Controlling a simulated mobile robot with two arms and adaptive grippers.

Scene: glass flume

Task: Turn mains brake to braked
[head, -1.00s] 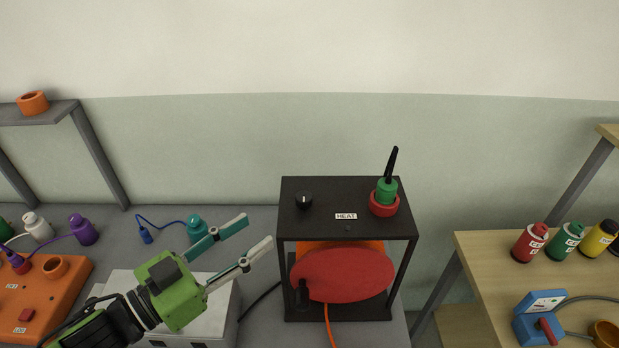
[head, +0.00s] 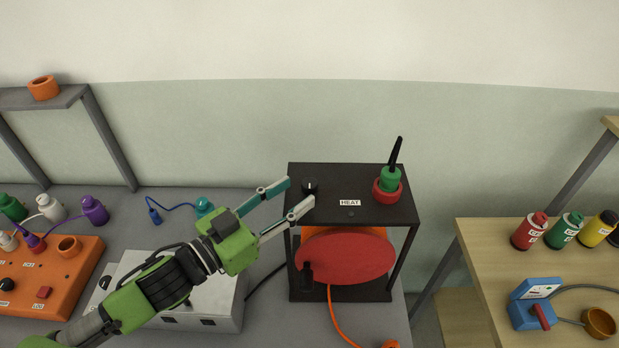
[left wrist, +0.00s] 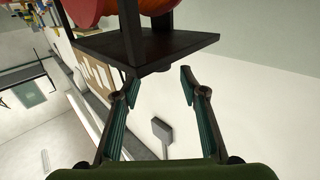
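No control in view has a readable "mains brake" label. A black knob (head: 310,187) with a light mark sits at the left of the top plate of a black frame (head: 350,177), beside a HEAT label (head: 350,203). My left gripper (head: 296,194) is open and empty, its fingertips close to this knob; I cannot tell whether they touch it. In the left wrist view, the open fingers (left wrist: 159,74) point at the frame's plate (left wrist: 145,45); the knob cannot be made out there. My right gripper is not in view.
A green plug with a black stem (head: 391,179) stands in a red ring on the frame's right. A red disc (head: 345,260) hangs inside the frame. An orange box (head: 60,285) is at left. A blue box with a red lever (head: 533,310) is on the wooden table (head: 475,245).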

